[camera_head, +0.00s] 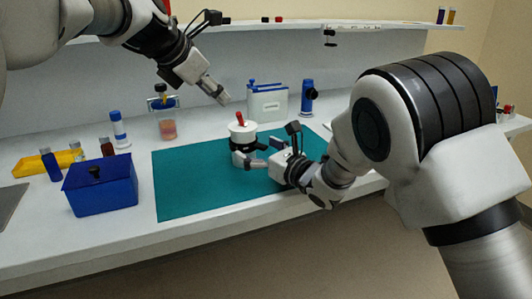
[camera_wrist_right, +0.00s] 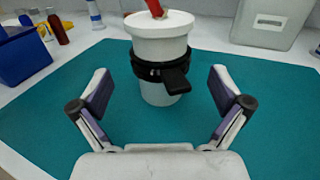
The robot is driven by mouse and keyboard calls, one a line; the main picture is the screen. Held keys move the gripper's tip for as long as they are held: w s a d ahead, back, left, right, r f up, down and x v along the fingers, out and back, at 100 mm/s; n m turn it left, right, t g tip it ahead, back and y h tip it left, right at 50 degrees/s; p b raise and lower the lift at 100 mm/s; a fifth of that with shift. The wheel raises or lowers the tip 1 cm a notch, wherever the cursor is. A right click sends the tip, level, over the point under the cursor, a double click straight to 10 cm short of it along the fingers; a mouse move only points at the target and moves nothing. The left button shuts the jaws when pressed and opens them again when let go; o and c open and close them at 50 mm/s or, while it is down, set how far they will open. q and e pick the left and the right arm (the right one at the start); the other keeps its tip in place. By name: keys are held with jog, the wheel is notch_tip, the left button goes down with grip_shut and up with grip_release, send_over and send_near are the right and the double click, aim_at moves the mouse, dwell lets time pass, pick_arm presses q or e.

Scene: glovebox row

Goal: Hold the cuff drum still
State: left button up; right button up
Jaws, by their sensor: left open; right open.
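The cuff drum (camera_head: 240,152) is a white upright cylinder with a wide white lid, a red handle on top and a black band around its middle. It stands on the teal mat (camera_head: 190,180). In the right wrist view the drum (camera_wrist_right: 158,92) is ahead of my right gripper, and a black tab on its band points toward me. My right gripper (camera_head: 257,155) is open, its fingers (camera_wrist_right: 160,95) spread left and right of the drum with visible gaps. My left gripper (camera_head: 222,97) is open and empty, above and left of the drum. The drum's far side is hidden.
A blue bin (camera_head: 100,189) and a yellow tray (camera_head: 35,163) with bottles stand at the left. A jar with orange contents (camera_head: 167,125), a pale box (camera_head: 268,104) and a blue device (camera_head: 307,97) stand behind the mat. The mat's left part is clear.

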aim_at(253, 147)
jog(key=x, duration=0.4)
jog(key=shift+w+a, duration=0.2)
jog(key=shift+w, duration=0.05)
jog(key=c, duration=1.3)
jog(key=shift+o, duration=0.2)
